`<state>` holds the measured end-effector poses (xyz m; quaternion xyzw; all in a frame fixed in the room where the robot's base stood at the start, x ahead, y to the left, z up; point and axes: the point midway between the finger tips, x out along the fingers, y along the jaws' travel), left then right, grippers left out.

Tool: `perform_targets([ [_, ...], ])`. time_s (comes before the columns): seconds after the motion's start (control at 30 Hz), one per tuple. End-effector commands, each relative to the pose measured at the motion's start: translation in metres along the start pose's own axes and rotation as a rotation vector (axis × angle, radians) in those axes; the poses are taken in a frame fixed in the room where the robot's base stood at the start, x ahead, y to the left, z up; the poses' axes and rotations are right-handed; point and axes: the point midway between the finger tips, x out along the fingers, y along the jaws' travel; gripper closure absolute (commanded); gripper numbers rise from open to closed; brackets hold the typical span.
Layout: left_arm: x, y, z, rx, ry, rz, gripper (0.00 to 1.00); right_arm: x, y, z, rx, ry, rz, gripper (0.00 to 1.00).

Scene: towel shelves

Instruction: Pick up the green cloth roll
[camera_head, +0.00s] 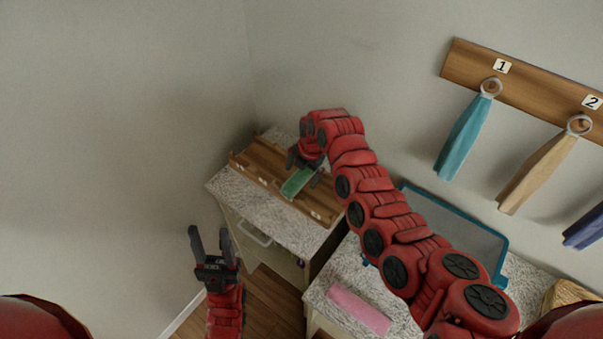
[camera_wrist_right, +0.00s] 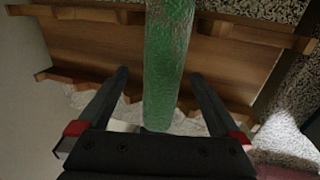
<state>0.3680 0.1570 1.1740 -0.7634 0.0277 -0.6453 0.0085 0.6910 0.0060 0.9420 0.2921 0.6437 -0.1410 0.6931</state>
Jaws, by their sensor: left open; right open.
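The green cloth roll (camera_head: 297,183) lies across the wooden rack on the far speckled counter. In the right wrist view the green cloth roll (camera_wrist_right: 168,60) runs lengthwise between the two fingers. My right gripper (camera_head: 305,165) is over the roll, and its fingers (camera_wrist_right: 158,85) are open with a gap on each side of the roll. My left gripper (camera_head: 210,240) is open, empty and pointing up, left of the counter and away from the roll.
The wooden rack (camera_head: 255,170) has several numbered slots. Towels, including a teal towel (camera_head: 463,137), hang from a wall board (camera_head: 530,85). A wall stands behind the rack.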

Motion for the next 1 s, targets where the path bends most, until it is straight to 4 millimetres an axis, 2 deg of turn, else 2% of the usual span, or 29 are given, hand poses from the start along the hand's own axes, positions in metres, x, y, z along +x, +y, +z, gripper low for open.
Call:
perform_targets([
  [0.03, 0.000, 0.000, 0.000, 0.000, 0.000, 0.000, 0.50, 0.000, 0.000, 0.000, 0.000, 0.000, 0.000, 0.00],
  [0.07, 0.000, 0.000, 0.000, 0.000, 0.000, 0.000, 0.50, 0.000, 0.000, 0.000, 0.000, 0.000, 0.000, 0.05],
  [0.53, 0.000, 0.000, 0.000, 0.000, 0.000, 0.000, 0.50, 0.000, 0.000, 0.000, 0.001, 0.000, -0.001, 0.90],
  [0.83, -0.002, 0.000, 0.000, 0.000, 0.000, 0.000, 0.50, -0.001, 0.000, 0.001, 0.001, 0.000, 0.000, 0.91],
  [1.0, -0.011, 0.001, 0.002, 0.000, 0.000, 0.000, 0.50, -0.010, 0.002, 0.002, 0.002, -0.003, 0.002, 0.91],
])
